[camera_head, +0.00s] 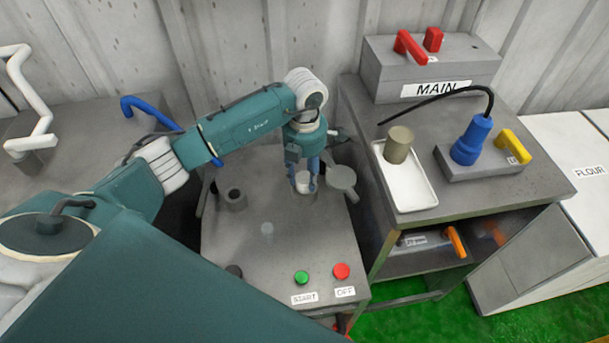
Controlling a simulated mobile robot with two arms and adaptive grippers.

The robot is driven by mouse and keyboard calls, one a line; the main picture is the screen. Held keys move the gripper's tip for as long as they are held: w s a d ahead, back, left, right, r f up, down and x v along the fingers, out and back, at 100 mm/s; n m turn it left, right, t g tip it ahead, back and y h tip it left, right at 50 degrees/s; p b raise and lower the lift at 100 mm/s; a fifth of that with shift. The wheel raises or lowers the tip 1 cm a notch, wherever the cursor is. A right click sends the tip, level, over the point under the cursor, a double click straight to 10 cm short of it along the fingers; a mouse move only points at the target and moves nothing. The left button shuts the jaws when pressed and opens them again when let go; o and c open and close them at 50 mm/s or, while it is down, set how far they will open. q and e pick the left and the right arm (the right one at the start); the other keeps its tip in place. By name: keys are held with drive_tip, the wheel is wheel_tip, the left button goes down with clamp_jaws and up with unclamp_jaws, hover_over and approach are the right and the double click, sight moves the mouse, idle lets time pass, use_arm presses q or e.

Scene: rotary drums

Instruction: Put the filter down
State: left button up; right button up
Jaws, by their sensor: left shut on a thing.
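My left gripper (306,184) points down over the back of the grey machine top (228,262). I cannot tell whether the piece touches the surface below. A flat grey round part (342,178) with a short handle is just right of the fingers. My right gripper is not in view.
On the right bench, a white tray (415,198) holds a brownish cylinder (398,145), beside a blue plug (471,140) and yellow handle (513,146).

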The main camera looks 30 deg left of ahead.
use_arm(q)
drive_tip(key=shift+f, duration=0.5)
drive_tip(key=shift+f, duration=0.15)
drive_tip(key=o, duration=1.1)
drive_tip(key=shift+o, duration=0.2)
